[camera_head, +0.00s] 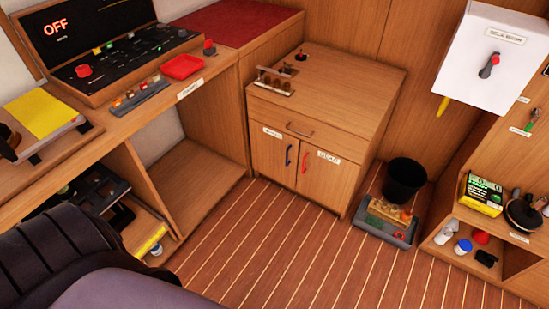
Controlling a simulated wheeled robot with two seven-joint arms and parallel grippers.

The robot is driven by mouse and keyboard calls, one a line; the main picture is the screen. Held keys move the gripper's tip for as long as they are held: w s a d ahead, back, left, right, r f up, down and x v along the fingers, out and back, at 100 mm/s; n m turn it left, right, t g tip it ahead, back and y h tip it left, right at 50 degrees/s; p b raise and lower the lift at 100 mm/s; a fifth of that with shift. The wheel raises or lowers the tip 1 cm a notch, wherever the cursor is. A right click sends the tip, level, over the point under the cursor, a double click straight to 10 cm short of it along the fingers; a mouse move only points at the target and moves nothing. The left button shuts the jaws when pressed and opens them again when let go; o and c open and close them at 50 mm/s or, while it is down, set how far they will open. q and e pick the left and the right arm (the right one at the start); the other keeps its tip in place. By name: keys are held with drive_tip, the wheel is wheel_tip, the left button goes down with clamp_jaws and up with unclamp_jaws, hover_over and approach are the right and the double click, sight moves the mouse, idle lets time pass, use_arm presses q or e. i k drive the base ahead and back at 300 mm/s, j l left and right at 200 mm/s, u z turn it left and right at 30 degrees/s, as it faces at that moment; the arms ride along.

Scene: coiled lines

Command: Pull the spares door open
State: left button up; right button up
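A wooden cabinet (360,120) stands against the back wall with a drawer above two closed doors. White labels sit above the left door (272,132) and on the right door (329,157). Their lettering is too small to read surely, so I cannot tell which door is the spares door. Neither of my grippers is in view.
A black bin (404,180) and a low grey tray (400,236) with items stand right of the cabinet. The striped floor (290,250) before the doors is clear. A dark padded shape (60,255) fills the bottom left. An open shelf (472,213) stands at right.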

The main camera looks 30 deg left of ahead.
sight(276, 153)
drive_tip(key=i+j+u, duration=0.8)
drive_tip(key=i+l, duration=0.05)
